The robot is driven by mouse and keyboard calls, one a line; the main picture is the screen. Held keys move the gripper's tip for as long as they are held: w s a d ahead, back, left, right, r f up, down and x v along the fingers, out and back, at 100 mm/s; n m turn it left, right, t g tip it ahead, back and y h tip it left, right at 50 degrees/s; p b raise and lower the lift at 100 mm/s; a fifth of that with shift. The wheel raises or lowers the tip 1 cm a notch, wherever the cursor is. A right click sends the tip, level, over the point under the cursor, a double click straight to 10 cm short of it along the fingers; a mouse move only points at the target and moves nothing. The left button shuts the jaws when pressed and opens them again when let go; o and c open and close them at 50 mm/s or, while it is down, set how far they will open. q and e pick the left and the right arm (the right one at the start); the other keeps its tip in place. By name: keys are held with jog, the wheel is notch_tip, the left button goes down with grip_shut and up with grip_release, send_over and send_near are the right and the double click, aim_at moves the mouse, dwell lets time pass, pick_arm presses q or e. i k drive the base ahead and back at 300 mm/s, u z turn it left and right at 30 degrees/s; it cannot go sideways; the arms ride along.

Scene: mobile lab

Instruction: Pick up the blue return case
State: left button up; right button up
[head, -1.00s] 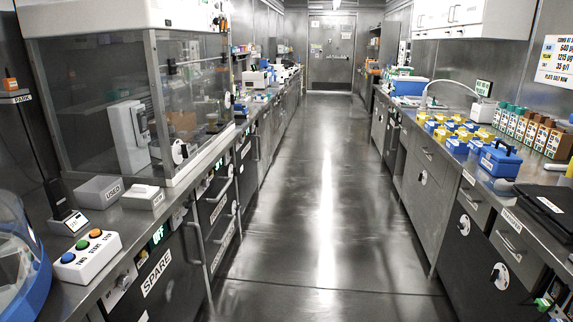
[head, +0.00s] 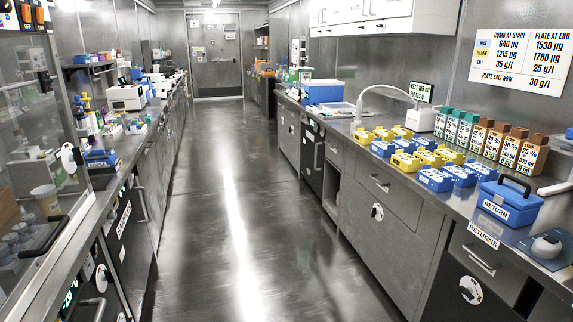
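The blue return case (head: 509,201) stands on the right counter near its front edge. It has a dark handle on top and a white "RETURN" label on its front. A "RETURNS" label (head: 484,234) is on the counter edge just below it. The case is upright and nothing touches its handle. Neither of my grippers shows in the head view.
Blue and yellow boxes (head: 436,178) stand left of the case, with several labelled bottles (head: 490,138) behind. A white rounded device on a blue mat (head: 547,246) lies in front of it. The aisle floor (head: 240,220) is clear between the counters.

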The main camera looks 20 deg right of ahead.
aim_at(516, 207)
jog(key=z, duration=0.95)
jog(key=i, duration=2.2)
jog(key=z, duration=1)
